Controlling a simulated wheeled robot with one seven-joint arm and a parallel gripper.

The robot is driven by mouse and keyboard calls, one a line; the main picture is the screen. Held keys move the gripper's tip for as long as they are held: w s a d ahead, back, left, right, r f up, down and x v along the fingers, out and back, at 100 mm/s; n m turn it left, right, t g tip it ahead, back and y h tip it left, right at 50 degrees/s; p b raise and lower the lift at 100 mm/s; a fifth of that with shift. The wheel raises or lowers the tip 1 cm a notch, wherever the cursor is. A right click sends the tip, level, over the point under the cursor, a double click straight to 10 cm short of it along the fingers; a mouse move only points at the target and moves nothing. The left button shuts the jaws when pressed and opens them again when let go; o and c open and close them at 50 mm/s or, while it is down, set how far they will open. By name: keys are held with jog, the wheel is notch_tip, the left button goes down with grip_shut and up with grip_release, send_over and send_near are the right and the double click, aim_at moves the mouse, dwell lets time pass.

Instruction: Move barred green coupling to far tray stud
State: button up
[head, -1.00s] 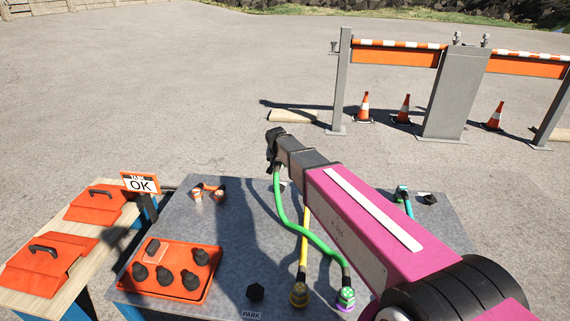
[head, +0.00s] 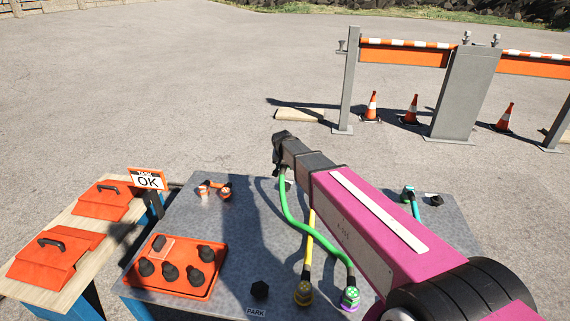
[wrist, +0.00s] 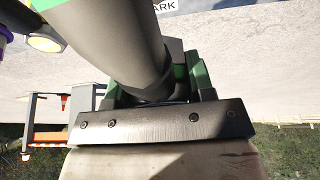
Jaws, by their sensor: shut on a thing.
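My gripper (head: 282,138) is at the end of my pink arm, over the far part of the grey table. In the wrist view its dark jaw (wrist: 160,124) presses against a grey cylindrical body with green parts (wrist: 203,82), which I take to be the green coupling. Its bars cannot be made out. A green cable (head: 287,205) hangs from the gripper to a green and purple fitting (head: 350,297) at the table's near edge. An orange tray (head: 152,285) with several black studs (head: 195,274) lies at the table's left. The gripper is up and to the right of it, apart.
A lone black stud (head: 260,290) stands by the PARK label (head: 256,313). A yellow cable (head: 309,245) runs beside the green one.

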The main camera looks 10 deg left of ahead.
aim_at(283, 166)
jog(key=shift+f, duration=2.4)
jog(key=shift+f, duration=0.1)
jog(key=shift+f, duration=0.4)
jog(key=shift+f, duration=0.15)
jog(key=shift+f, duration=0.75)
jog(key=shift+f, duration=0.45)
jog(key=o, duration=1.1)
jog(key=v, duration=1)
jog(key=shift+s+r, duration=0.15)
jog(key=shift+r, duration=0.25)
